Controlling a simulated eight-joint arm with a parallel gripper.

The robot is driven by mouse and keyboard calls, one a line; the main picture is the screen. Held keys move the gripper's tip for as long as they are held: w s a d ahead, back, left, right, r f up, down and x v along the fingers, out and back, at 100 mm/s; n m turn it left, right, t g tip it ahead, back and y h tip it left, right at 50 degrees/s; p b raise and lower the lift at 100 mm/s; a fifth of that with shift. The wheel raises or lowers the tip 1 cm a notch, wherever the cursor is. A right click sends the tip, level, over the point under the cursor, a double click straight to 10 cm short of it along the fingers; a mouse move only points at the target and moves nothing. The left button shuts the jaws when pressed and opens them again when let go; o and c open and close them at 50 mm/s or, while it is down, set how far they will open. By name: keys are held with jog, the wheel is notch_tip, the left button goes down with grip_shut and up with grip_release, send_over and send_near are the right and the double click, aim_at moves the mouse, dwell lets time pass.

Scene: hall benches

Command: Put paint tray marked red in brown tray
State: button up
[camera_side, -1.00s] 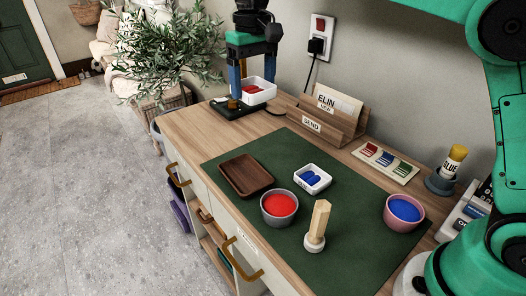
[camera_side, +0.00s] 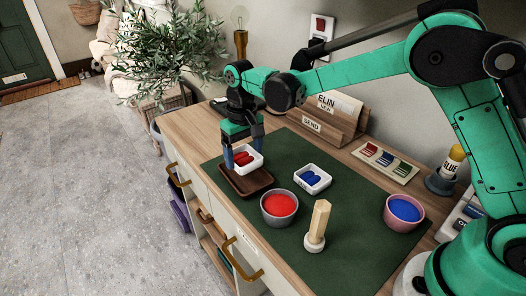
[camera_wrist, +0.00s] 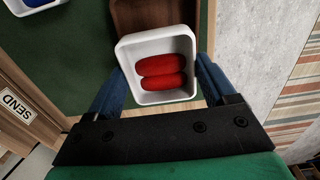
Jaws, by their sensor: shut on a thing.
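The paint tray marked red is a small white tray (camera_side: 246,158) with two red lozenge shapes inside. In the wrist view the white tray (camera_wrist: 158,66) sits between the two blue fingers of my gripper (camera_wrist: 155,92), which is shut on it. In the side view my gripper (camera_side: 243,148) holds it over the back part of the brown tray (camera_side: 248,186). The brown tray (camera_wrist: 133,17) also shows beyond the white tray in the wrist view. I cannot tell whether the white tray touches the brown tray's floor.
A white tray with blue shapes (camera_side: 312,179) and a bowl of red paint (camera_side: 279,207) stand right of the brown tray on the green mat (camera_side: 350,222). A wooden stamp (camera_side: 318,228) and a pink bowl of blue paint (camera_side: 404,211) stand further right. A wooden letter holder (camera_side: 325,128) stands behind.

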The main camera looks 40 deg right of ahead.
aim_at(244, 162)
jog(key=shift+f, duration=2)
jog(key=shift+f, duration=0.6)
jog(key=o, duration=1.3)
notch_tip(244, 162, up, 12)
jog(key=r, duration=0.1)
jog(key=s+d+r+t, duration=0.3)
jog(key=s+d+r, duration=0.1)
jog(key=s, duration=0.3)
jog(key=shift+s+d+f+t, duration=0.5)
jog(key=shift+s+f+t, duration=0.15)
jog(key=shift+s, duration=0.75)
jog(key=shift+s+d+f+t, duration=0.5)
jog(key=shift+s+t, duration=0.25)
jog(key=shift+s, duration=0.6)
jog(key=shift+s+d+f+t, duration=0.45)
jog(key=shift+s+f+t, duration=0.25)
jog(key=shift+s, duration=0.7)
